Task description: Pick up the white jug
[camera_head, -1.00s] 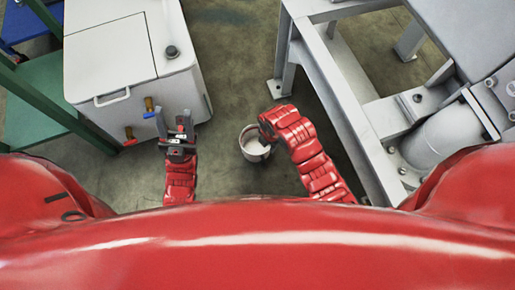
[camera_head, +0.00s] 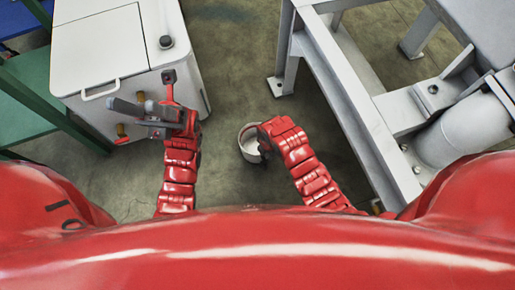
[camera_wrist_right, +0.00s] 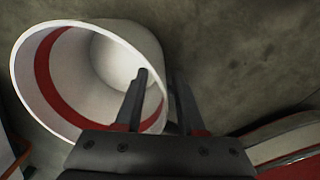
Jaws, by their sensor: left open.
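The white jug (camera_head: 249,146) is low beside my right gripper in the head view. In the right wrist view the jug (camera_wrist_right: 115,30) shows its wide mouth, with a red band inside; its outline there is tilted. My right gripper (camera_wrist_right: 160,75) is at the jug's rim. One finger overlaps the mouth and the other is past the wall, with a gap between them. Contact with the wall cannot be made out. My left gripper (camera_head: 140,90) is open and empty, in front of the white cabinet.
A white cabinet (camera_head: 100,50) with a handle and brass taps stands at the left. A grey metal frame (camera_head: 345,85) with machinery stands at the right. Bare floor (camera_head: 235,40) lies between them.

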